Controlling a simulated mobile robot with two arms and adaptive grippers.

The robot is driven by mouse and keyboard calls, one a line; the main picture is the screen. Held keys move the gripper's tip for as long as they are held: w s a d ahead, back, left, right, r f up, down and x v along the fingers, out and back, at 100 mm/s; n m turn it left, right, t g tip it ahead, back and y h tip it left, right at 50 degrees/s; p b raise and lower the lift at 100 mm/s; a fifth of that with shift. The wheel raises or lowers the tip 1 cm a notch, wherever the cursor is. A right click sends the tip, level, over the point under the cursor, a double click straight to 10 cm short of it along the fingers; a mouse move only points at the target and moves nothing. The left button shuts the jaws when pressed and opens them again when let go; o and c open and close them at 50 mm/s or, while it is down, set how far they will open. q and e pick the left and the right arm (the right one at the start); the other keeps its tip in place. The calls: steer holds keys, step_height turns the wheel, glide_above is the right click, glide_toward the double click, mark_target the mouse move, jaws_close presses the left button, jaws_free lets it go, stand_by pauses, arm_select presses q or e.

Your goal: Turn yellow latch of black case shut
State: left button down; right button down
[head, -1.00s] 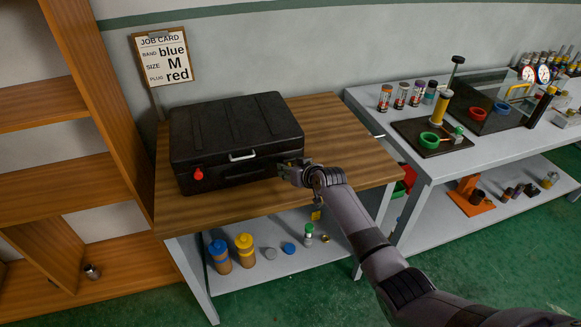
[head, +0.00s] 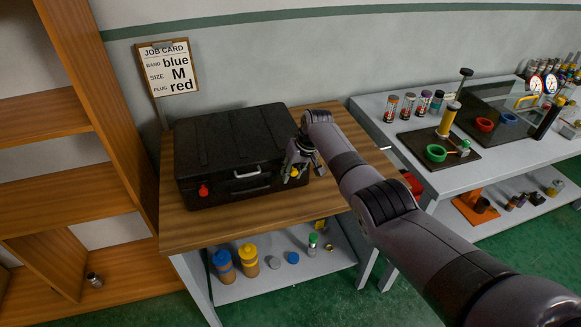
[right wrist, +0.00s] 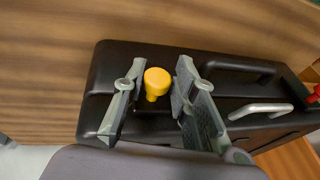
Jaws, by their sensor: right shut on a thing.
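The black case (head: 232,150) lies on the wooden bench top with its lid down. Its yellow latch (head: 295,172) is at the right end of the front face and also shows in the right wrist view (right wrist: 157,82). My right gripper (head: 291,174) comes down at that end of the case. My left gripper is not in view.
The wooden bench top (head: 330,190) is clear to the right of the case. Blue- and yellow-topped bottles (head: 223,265) and small parts stand on the shelf below. A job card (head: 168,68) is behind the case. A grey bench (head: 440,178) with vises and jars is at right.

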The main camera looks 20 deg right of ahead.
steer(key=shift+w+d+r, duration=0.15)
steer(key=shift+w+d, duration=0.05)
steer(key=shift+d, duration=0.15)
steer(key=c, duration=1.4)
jaws_free()
steer(key=shift+a, duration=0.1)
steer(key=v, duration=1.2)
steer(key=shift+w, duration=0.1)
